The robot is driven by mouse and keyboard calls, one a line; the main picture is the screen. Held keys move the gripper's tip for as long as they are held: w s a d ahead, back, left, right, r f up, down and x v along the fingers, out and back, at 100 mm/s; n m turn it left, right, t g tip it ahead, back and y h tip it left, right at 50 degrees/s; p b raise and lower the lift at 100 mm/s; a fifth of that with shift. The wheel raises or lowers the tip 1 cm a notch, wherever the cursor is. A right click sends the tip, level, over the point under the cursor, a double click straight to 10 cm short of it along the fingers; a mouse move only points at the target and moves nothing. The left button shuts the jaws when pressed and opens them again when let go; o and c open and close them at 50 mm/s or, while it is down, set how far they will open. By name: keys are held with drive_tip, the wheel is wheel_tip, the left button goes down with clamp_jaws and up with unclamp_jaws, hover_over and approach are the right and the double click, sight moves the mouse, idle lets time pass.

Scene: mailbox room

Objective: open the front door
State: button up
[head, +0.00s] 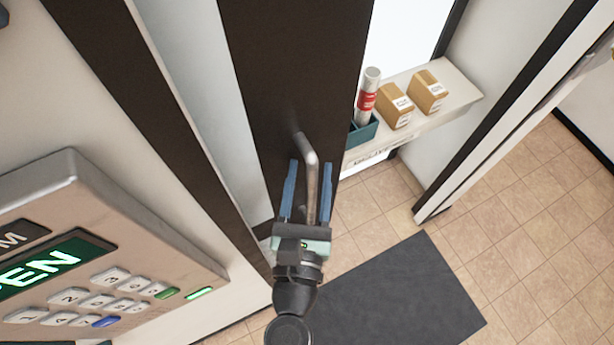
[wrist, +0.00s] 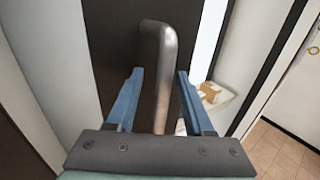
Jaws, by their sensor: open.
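The front door (head: 290,70) is a dark brown panel, standing ajar with a gap along its right edge onto a lit space. A grey metal bar handle (head: 311,172) is fixed on it; the handle also shows in the wrist view (wrist: 164,70). My gripper (head: 308,175) is open, with its two blue fingers on either side of the handle. In the wrist view, my gripper (wrist: 157,80) has the bar between its fingers, with space on both sides. I cannot tell whether either finger touches it.
A keypad panel (head: 110,235) with a green lit display is on the wall at left. A shelf (head: 455,90) beyond the door holds two cardboard boxes (head: 395,105) and a teal bin (head: 360,133) with a tube. A dark mat (head: 400,300) lies on the tiled floor.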

drive_tip(key=shift+s+a+f+b, duration=0.1)
drive_tip(key=shift+s+f+b, duration=0.15)
drive_tip(key=shift+s+b, duration=0.2)
drive_tip(key=s+a+b, duration=0.2)
drive_tip(key=s+b, duration=0.4)
drive_tip(key=s, duration=0.5)
drive_tip(key=shift+s+a+r, duration=0.15)
drive_tip(key=shift+s+r, duration=0.1)
drive_tip(key=shift+s, duration=0.1)
